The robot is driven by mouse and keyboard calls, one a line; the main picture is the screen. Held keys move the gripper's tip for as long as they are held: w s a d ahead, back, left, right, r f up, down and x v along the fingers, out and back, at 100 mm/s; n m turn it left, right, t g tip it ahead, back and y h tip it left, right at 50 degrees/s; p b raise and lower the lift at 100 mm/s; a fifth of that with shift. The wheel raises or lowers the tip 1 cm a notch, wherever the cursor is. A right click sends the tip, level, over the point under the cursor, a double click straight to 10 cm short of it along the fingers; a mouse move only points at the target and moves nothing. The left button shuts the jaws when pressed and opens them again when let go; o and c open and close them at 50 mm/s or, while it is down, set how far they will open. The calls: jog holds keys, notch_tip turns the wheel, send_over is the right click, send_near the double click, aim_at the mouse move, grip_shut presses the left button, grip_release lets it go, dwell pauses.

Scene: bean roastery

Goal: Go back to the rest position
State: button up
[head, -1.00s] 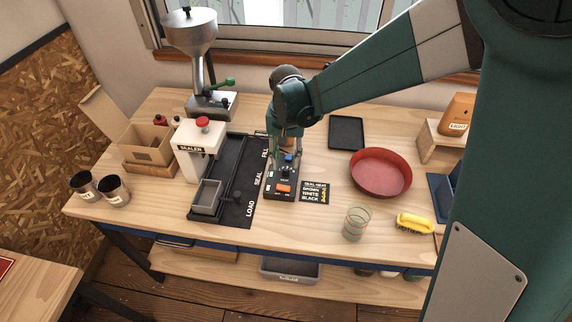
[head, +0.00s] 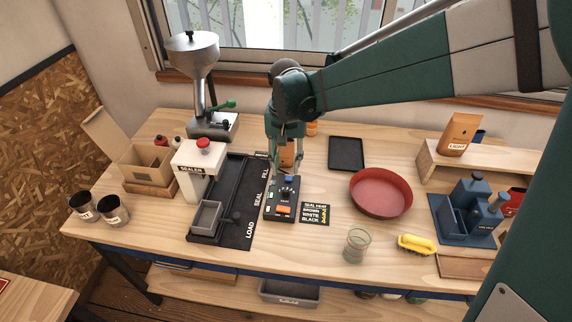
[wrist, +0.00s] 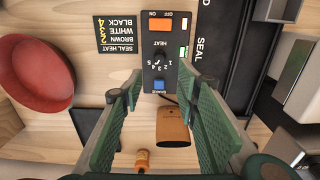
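My gripper (head: 286,160) hangs above the back end of the control box (head: 284,197), pointing down. In the wrist view its two green fingers (wrist: 160,92) stand apart with nothing held between them. The control box, with an orange switch, heat dial and blue button, shows beyond the fingertips in the wrist view (wrist: 160,50). A brown bag (wrist: 172,124) stands on the bench behind the box, apart from the fingers in the wrist view. In the head view my fingers partly cover it.
The sealer (head: 198,170) and its dark track stand left of the gripper, with the hopper (head: 193,62) behind. A red bowl (head: 381,193), black tray (head: 346,153), glass (head: 357,244), yellow brush (head: 416,244) and blue caddy (head: 466,212) are to the right. An orange bottle (wrist: 142,160) stands near the bag.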

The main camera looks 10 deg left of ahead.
dwell(0.3)
jog(key=s+d+r+t, duration=0.2)
jog(key=s+d+r, duration=0.25)
jog(key=d, duration=0.45)
jog(key=s+d+r+t, duration=0.1)
jog(key=s+d+r, duration=0.2)
jog(key=d+r, duration=0.35)
jog(key=s+d+f+t, duration=0.1)
jog(key=s+d+t, duration=0.3)
jog(key=s+d, duration=1)
jog(key=shift+d+f, duration=0.25)
jog(key=shift+d, duration=0.9)
jog(key=shift+c, duration=0.6)
dwell(1.3)
